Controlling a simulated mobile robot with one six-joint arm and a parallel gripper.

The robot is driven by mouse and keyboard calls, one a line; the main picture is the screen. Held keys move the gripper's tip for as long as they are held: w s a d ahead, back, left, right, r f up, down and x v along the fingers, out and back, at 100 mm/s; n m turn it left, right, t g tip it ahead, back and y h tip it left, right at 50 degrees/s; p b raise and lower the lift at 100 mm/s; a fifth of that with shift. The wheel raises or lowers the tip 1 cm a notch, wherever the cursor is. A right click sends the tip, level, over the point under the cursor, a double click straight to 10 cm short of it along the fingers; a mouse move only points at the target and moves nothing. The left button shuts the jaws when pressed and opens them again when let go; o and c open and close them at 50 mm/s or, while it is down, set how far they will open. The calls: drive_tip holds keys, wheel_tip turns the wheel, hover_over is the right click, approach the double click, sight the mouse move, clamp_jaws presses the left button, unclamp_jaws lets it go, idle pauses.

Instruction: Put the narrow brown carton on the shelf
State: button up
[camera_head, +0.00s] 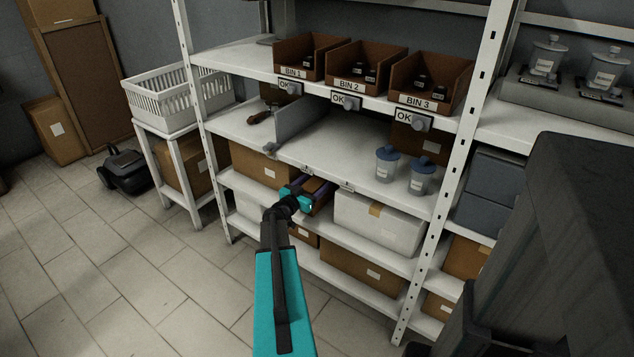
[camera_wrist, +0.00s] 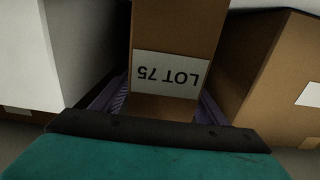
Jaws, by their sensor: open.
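The narrow brown carton (camera_wrist: 178,28) fills the middle of the wrist view, its white "LOT 75" label upside down. In the head view a small part of the carton (camera_head: 316,184) shows at my gripper, on a lower board of the white shelf rack. My gripper (camera_head: 308,194) is open, with one purple finger on each side of the carton in the wrist view (camera_wrist: 162,98). Whether the fingers touch it I cannot tell. The middle shelf board (camera_head: 335,150) is just above, with a bare stretch between a grey divider (camera_head: 298,118) and two lidded cups (camera_head: 387,163).
A white box (camera_head: 378,222) stands right of the carton and a brown box (camera_head: 262,165) left of it, both close. Three labelled bins (camera_head: 345,70) sit on the upper board. A white basket (camera_head: 165,93) stands on a side stand. The tiled floor at left is mostly clear.

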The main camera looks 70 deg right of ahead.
drive_tip(key=shift+w+a+r, duration=0.15)
drive_tip(key=shift+a, duration=0.35)
drive_tip(key=p+v, duration=0.1)
drive_tip(key=v, duration=1)
idle(0.3)
